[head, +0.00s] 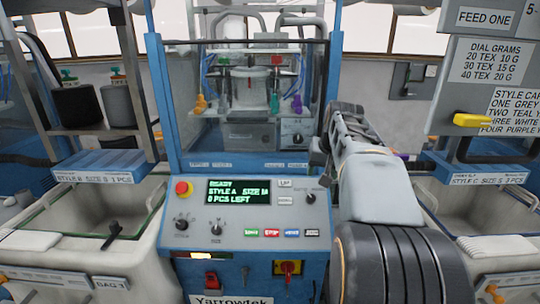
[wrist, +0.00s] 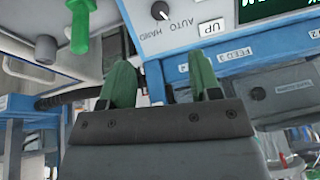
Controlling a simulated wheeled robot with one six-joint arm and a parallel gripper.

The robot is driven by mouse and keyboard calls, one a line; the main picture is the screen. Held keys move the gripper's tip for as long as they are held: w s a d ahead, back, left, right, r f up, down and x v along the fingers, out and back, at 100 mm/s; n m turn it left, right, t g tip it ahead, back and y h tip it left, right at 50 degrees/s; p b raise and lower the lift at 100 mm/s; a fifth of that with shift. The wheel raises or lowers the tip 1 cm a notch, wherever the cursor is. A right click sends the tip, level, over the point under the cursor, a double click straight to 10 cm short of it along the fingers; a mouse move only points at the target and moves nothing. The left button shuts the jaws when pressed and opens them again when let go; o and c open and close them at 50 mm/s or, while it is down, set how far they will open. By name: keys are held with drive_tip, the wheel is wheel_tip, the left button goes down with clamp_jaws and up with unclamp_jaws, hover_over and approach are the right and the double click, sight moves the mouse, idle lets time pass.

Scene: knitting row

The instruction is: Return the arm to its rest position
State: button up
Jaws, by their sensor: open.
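My gripper (wrist: 162,82) shows in the wrist view with its two green fingers apart and nothing between them. Beyond the fingers is the blue-framed machine, with part of its control panel (wrist: 190,22) at the top. In the head view my grey arm rises at the right of the panel (head: 248,210), folded up close to the machine's right post. The gripper itself cannot be made out there, as the arm links cover that spot.
The machine's display (head: 238,190) reads READY, STYLE A, SIZE M, 0 PCS LEFT. Pale bins stand at the left (head: 75,243) and right (head: 492,240). A sign board (head: 490,75) hangs at the upper right.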

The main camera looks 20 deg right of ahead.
drive_tip(key=s+a+f, duration=0.2)
drive_tip(key=a+f, duration=0.1)
drive_tip(key=f, duration=0.4)
drive_tip(key=s+a+f+n+p, duration=0.1)
drive_tip(key=s+a+f+n, duration=0.2)
drive_tip(key=a, duration=0.6)
drive_tip(key=s+a+f+n+y+p, duration=0.1)
drive_tip(key=s+a+f+n+p, duration=0.1)
drive_tip(key=s+a, duration=0.6)
drive_tip(key=a+f+n, duration=0.1)
drive_tip(key=a, duration=0.1)
drive_tip(key=shift+a+n+g+p, duration=0.3)
drive_tip(key=shift+g, duration=0.1)
